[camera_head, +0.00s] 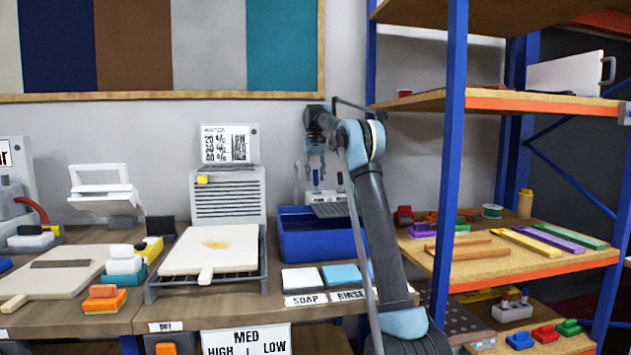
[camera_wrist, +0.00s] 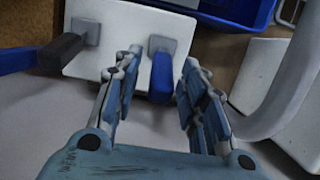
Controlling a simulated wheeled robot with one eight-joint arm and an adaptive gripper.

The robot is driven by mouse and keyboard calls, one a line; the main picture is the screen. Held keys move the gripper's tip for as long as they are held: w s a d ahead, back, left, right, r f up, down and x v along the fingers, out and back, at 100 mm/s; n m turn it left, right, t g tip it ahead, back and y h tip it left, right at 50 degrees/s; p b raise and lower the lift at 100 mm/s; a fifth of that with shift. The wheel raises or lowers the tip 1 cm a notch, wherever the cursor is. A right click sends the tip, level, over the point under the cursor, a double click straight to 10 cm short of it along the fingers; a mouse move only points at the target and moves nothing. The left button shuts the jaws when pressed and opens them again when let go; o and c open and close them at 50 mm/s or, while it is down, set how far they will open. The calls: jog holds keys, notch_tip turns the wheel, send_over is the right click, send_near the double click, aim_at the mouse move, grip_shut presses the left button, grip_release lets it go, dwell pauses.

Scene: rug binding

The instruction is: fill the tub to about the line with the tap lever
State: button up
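The blue tub (camera_head: 318,243) stands on the bench below my gripper in the head view. Its wall (camera_wrist: 262,14) shows at the top of the wrist view. I cannot see a water level or the fill line. In the wrist view, a white tap block (camera_wrist: 112,20) carries two levers. The blue lever (camera_wrist: 162,78) lies in the gap between my fingers; I cannot tell whether they touch it. A dark lever (camera_wrist: 62,50) points left. My gripper (camera_wrist: 162,60) is open and empty; in the head view it hangs (camera_head: 315,160) above the tub's back.
A curved grey pipe (camera_wrist: 285,95) is close to my right finger. Soap (camera_head: 303,280) and rinse (camera_head: 343,275) pads lie before the tub. A blue-posted shelf (camera_head: 450,150) stands right of my arm. A rack with a white board (camera_head: 215,250) stands left of the tub.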

jog(key=v, duration=0.6)
jog(key=shift+r, duration=0.25)
jog(key=shift+w, duration=0.1)
